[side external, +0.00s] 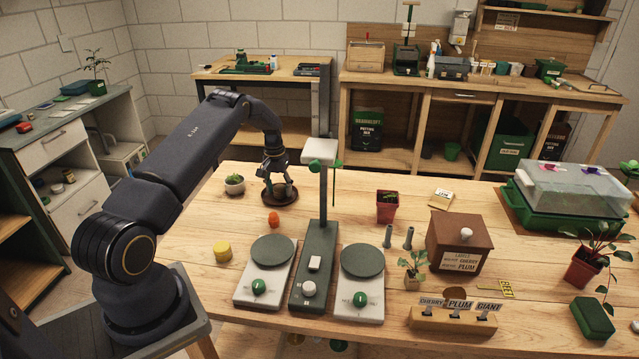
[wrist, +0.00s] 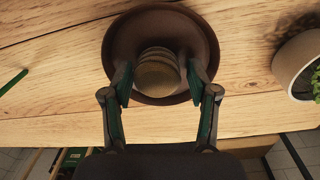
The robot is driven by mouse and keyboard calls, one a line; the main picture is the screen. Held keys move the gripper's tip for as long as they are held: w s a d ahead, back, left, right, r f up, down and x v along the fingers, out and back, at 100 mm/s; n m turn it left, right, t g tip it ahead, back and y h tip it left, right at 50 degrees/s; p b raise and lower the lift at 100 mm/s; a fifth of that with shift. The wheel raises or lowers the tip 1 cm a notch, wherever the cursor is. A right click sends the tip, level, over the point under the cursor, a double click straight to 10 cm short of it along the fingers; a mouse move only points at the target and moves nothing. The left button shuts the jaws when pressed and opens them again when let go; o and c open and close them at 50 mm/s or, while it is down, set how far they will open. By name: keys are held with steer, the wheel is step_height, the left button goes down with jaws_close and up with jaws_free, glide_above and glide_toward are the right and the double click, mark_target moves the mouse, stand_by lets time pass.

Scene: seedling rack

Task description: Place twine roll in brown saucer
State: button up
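The brown saucer (side external: 266,201) lies on the wooden table, left of the lamp-like post; its rim shows whole around the top and sides in the wrist view (wrist: 117,38). The twine roll (wrist: 157,72), a tan ridged cylinder, is within the saucer's outline, near its middle. In the side view it is partly hidden by my fingers. My gripper (wrist: 160,84) points down over the saucer with one finger on each side of the roll. Narrow gaps show between the fingers and the roll, so it looks open. Whether the roll's base touches the saucer is hard to see.
A small potted succulent (side external: 234,184) stands close left of the saucer. An orange object (side external: 273,218) and a yellow roll (side external: 222,251) lie nearer the front. The grey post (side external: 323,200) rises just right of my gripper. Two round-plated scales (side external: 272,252) stand in front.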

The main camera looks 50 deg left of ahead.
mark_target(279, 186)
steer(key=shift+o, duration=0.8)
steer(key=shift+r, duration=3.55)
